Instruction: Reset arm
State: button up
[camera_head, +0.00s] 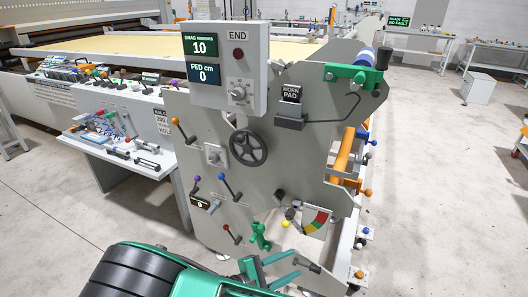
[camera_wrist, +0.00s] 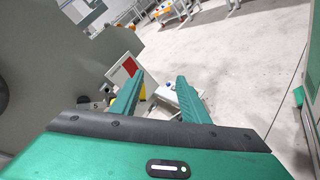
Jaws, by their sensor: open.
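My gripper (camera_head: 284,267) is at the bottom centre of the head view, low in front of the grey end plate (camera_head: 280,160) of the machine. Its two green fingers are spread apart with nothing between them. In the wrist view my gripper (camera_wrist: 160,95) also shows open and empty, with floor and part of the machine beyond the fingers. The end plate fills the left of the wrist view. A red, yellow and green gauge (camera_head: 316,220) is just above and to the right of the gripper in the head view.
A control box (camera_head: 226,65) reads "DRAG newtons 10" and "FED cm 0". The plate carries a black handwheel (camera_head: 249,148), several ball-ended levers and a "WORN PAD" holder (camera_head: 290,117). A tool-covered bench (camera_head: 125,150) stands left. Open floor (camera_head: 440,190) lies right.

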jog(key=d+r+m+g+y, duration=0.3)
jog(key=d+r+m+g, duration=0.4)
jog(key=d, duration=0.4)
jog(key=d+r+m+g+y, duration=0.35)
jog(key=d+r+m, duration=0.35)
jog(key=d, duration=0.5)
jog(key=s+d+r+m+y, duration=0.2)
jog(key=s+d+r, duration=0.1)
jog(key=s, duration=0.3)
jog(key=s+d+r+m+t+y, duration=0.1)
jog(key=s+d+r+m+y, duration=0.1)
jog(key=s+d+r+m, duration=0.1)
jog(key=s+d+r+m+t+y, duration=0.1)
jog(key=s+d+r+m+y, duration=0.1)
jog(key=s+r, duration=0.4)
jog(key=s+d+m, duration=0.1)
jog(key=s+d, duration=0.1)
jog(key=s, duration=0.1)
jog(key=shift+s+d+r+y, duration=0.2)
jog(key=shift+d+r+y, duration=0.05)
jog(key=shift+r+y, duration=0.1)
jog(key=shift+w+f, duration=0.25)
jog(key=shift+w, duration=0.35)
